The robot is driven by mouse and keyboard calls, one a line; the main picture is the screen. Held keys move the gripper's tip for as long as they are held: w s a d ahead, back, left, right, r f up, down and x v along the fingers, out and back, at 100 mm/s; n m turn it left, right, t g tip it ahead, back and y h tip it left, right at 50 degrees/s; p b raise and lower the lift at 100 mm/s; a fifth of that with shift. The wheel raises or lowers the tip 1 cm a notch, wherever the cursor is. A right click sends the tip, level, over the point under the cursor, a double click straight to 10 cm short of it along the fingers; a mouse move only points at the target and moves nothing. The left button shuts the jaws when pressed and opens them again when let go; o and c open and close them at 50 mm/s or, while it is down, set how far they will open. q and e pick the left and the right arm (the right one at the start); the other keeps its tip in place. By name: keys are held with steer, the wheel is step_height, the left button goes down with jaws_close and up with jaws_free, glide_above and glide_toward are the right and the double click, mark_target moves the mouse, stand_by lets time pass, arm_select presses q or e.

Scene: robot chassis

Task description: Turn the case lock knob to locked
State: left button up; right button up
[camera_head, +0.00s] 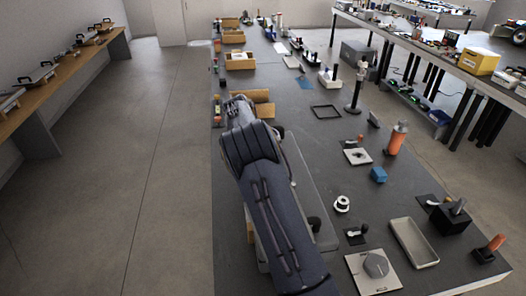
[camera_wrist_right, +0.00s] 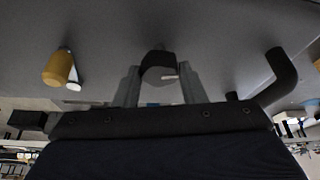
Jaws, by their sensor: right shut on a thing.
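In the right wrist view, a dark knob (camera_wrist_right: 157,62) with a small white mark sits on a grey surface. The two grey fingers of my right gripper (camera_wrist_right: 156,76) stand on either side of it, shut on the knob. The white mark points to the right in this view. In the head view, my dark arm covers much of a grey case (camera_head: 318,199) on the table; the knob and the right gripper are hidden behind the arm. No lock labels are readable. My left gripper is not in view.
A black curved handle (camera_wrist_right: 282,72) rises right of the gripper in the wrist view. A yellow-orange piece (camera_wrist_right: 59,68) stands to its left.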

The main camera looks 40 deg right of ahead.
steer(key=shift+w+m+g+p, duration=0.1)
steer(key=shift+m+g+p, duration=0.35)
steer(key=shift+m, duration=0.65)
steer(key=shift+y, duration=0.3)
steer(key=o, duration=1)
steer(key=v, duration=0.7)
steer(key=shift+a+r+b, duration=0.15)
steer(key=shift+r+b, duration=0.2)
steer(key=shift+b, duration=0.05)
